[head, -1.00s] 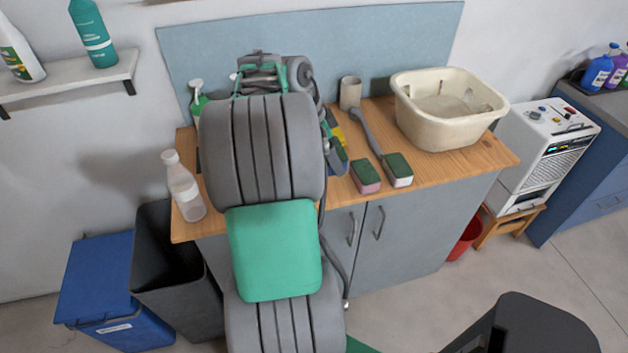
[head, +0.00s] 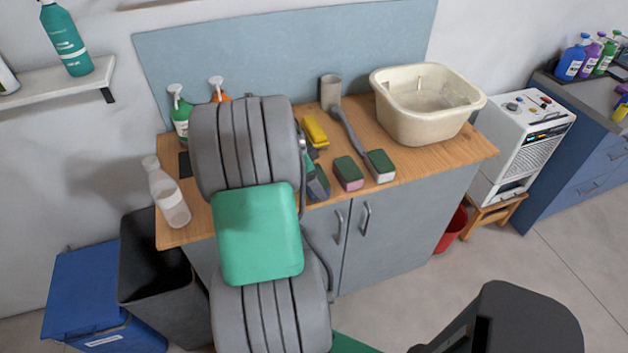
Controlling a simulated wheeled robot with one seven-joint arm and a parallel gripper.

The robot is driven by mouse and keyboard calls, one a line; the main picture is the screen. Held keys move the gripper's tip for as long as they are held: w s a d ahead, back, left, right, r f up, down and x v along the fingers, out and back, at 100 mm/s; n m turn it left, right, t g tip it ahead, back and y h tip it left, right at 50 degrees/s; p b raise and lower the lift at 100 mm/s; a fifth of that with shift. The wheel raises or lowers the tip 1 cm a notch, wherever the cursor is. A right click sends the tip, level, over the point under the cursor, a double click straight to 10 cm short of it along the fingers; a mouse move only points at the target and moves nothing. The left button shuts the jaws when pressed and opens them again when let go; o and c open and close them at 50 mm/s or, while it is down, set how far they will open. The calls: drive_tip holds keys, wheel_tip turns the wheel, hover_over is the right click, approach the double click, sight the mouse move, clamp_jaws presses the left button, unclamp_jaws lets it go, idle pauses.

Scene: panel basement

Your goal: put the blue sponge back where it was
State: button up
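A blue block with a darker top, which looks like the blue sponge (head: 319,188), shows at the wooden counter's front edge. It is just left of a pink sponge with a green top (head: 348,174), and my arm partly hides it. Beyond the pink sponge is a pale sponge with a green top (head: 380,167). My gripper is hidden behind my own arm, so I cannot see its fingers or whether it touches the blue block.
The wooden counter (head: 455,155) bears a cream basin (head: 425,128), a long-handled brush (head: 350,135), a grey cup (head: 330,92), a yellow item (head: 315,131), spray bottles (head: 180,120) and a clear bottle (head: 168,195). Bins (head: 85,300) stand at the left.

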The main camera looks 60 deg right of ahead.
drive_tip(key=shift+s+a+f, duration=0.1)
drive_tip(key=shift+a+f, duration=0.15)
drive_tip(key=shift+f, duration=0.35)
drive_tip(key=o, duration=0.9)
drive_tip(key=shift+f, duration=0.1)
drive_tip(key=shift+o, duration=1.3)
drive_tip(key=shift+a+f, duration=0.1)
drive_tip(key=shift+f, duration=0.1)
drive_tip(key=shift+r, duration=0.4)
drive_tip(key=d+v, duration=0.1)
drive_tip(key=v, duration=1.2)
drive_tip(key=shift+r, duration=0.2)
drive_tip(key=shift+d, duration=0.15)
